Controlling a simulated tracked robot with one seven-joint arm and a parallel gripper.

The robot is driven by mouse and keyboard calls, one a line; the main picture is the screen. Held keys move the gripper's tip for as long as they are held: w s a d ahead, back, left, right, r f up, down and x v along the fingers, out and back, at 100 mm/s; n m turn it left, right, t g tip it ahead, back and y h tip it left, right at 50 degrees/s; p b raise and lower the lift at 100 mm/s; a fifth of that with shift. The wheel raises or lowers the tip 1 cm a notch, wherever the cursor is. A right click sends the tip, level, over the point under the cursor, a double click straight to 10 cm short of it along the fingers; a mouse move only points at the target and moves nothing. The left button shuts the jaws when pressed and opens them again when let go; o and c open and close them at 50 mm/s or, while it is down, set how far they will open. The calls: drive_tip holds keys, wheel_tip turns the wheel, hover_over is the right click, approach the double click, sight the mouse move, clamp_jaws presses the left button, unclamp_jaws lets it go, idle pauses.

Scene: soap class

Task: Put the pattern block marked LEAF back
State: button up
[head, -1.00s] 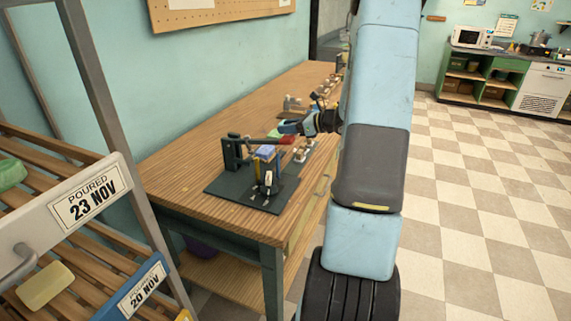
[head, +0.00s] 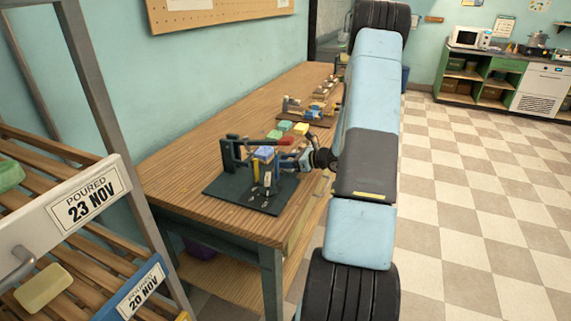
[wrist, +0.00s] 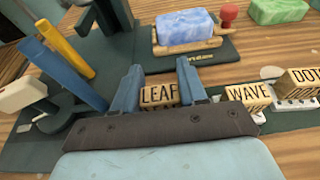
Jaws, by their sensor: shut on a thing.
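The pattern block marked LEAF (wrist: 159,95) is wooden with dark letters and sits between my gripper's two blue fingers in the wrist view. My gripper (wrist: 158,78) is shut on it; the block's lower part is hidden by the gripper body. In the head view my gripper (head: 292,160) is at the right side of the dark press stand, and the block cannot be made out there. Blocks marked WAVE (wrist: 248,94) and DOT (wrist: 303,80) stand to the right on a pale rack (wrist: 292,105).
A blue marbled soap (wrist: 185,27) lies on a wooden cradle beyond the gripper, beside a red knob (wrist: 228,12). Blue (wrist: 72,72) and yellow (wrist: 66,48) bars rise at the left. A green soap (wrist: 277,10) lies far right. The near wooden tabletop (head: 185,180) is clear.

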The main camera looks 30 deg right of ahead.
drive_tip(key=shift+f, duration=0.35)
drive_tip(key=shift+f, duration=0.1)
drive_tip(key=o, duration=1.1)
drive_tip(key=v, duration=1.2)
